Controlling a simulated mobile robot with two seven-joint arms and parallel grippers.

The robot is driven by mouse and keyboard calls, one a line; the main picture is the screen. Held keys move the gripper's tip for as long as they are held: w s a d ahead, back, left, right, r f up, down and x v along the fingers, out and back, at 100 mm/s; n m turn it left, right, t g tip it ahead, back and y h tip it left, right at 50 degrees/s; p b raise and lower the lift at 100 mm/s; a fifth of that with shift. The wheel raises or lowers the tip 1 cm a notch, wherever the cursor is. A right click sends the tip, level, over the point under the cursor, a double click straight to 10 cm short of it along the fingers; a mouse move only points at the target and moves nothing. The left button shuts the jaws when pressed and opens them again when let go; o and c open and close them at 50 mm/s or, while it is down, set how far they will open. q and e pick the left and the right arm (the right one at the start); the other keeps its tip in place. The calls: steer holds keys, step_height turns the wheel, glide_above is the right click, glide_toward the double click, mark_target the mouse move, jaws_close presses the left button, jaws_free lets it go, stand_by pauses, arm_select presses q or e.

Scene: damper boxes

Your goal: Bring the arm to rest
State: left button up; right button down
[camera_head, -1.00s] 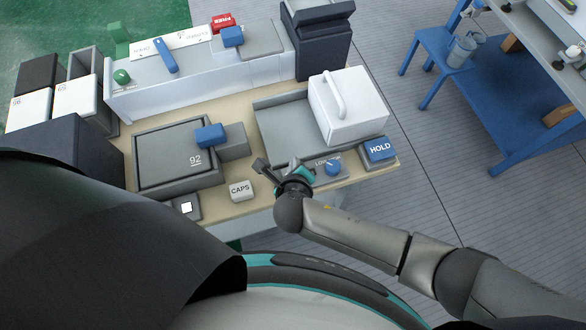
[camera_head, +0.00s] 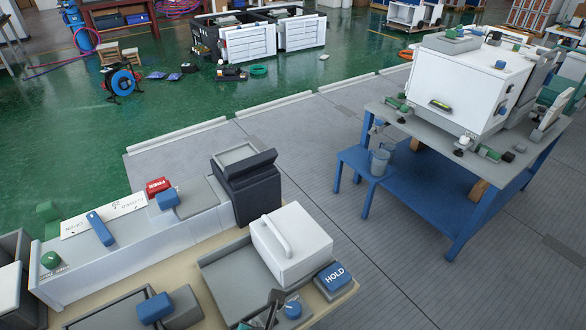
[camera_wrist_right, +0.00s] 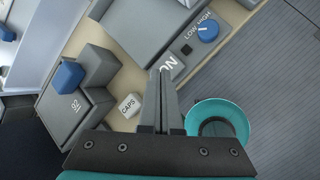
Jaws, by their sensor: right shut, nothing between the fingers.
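My right gripper (camera_head: 274,298) is only partly in the head view, at the bottom edge beside the blue knob (camera_head: 293,309). In the right wrist view my right gripper (camera_wrist_right: 163,76) has its two grey fingers together, with nothing between them. My left gripper is not in view.
The white handled box (camera_head: 290,252) stands on the bench near a blue HOLD block (camera_head: 333,278). The CAPS block (camera_wrist_right: 130,106) lies left of the fingers. A blue-legged table (camera_head: 418,186) with a white cabinet stands right. Grey floor lies clear between table and bench.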

steer(key=s+d+r+m+g+h, duration=0.1)
steer(key=s+d+r+m, duration=0.15)
steer(key=d+m, duration=0.65)
steer(key=s+d+r+m+g, duration=0.1)
steer(key=s+d+r+m, duration=0.15)
steer(key=d+m, duration=0.65)
steer(key=s+d+r+m+g+h, duration=0.15)
steer(key=s+d+m, duration=0.35)
steer(key=m, duration=0.7)
step_height(320, 180, down, 32)
steer(key=b, duration=0.9)
steer(key=s+d+f+g+b, duration=0.1)
steer(key=s+f+b, duration=0.3)
steer(key=s+f, duration=0.4)
steer(key=s+d+f+g+b, duration=0.1)
steer(key=s+f+b, duration=0.3)
steer(key=s+f, duration=0.4)
step_height(320, 180, down, 5)
steer(key=shift+d+f+n, duration=0.1)
steer(key=shift+d+n, duration=0.2)
steer(key=shift+d, duration=0.4)
